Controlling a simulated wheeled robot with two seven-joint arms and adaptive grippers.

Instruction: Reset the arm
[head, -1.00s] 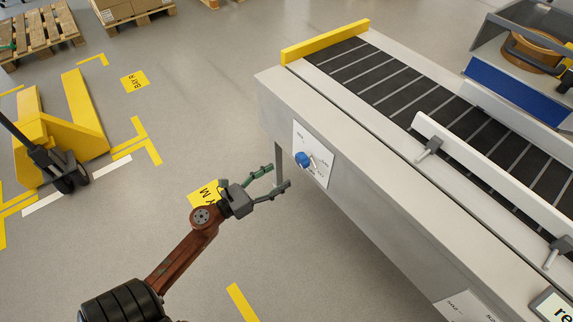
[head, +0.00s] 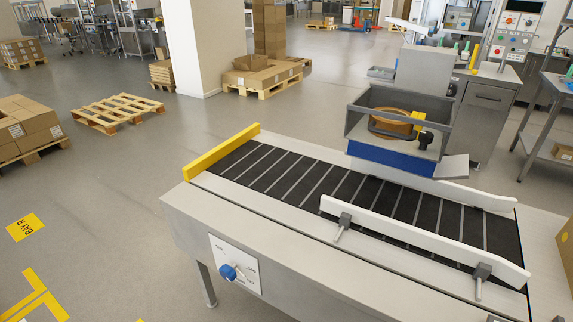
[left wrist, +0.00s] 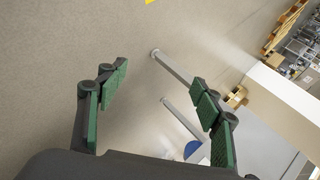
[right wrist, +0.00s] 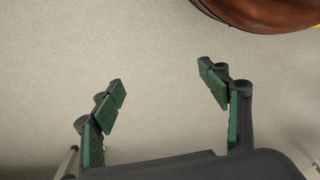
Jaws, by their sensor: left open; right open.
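My left gripper (left wrist: 160,88) is open and empty in the left wrist view. Beyond its fingers are the floor, the conveyor's metal legs and part of the blue knob (left wrist: 192,149). My right gripper (right wrist: 162,84) is open and empty in the right wrist view, over bare grey floor. Neither arm shows in the head view now.
The conveyor (head: 300,187) has a dark slatted belt, a yellow end bar (head: 222,152) and white side rails. A blue knob (head: 228,272) is on its side panel. Pallets (head: 117,112) and boxes stand behind.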

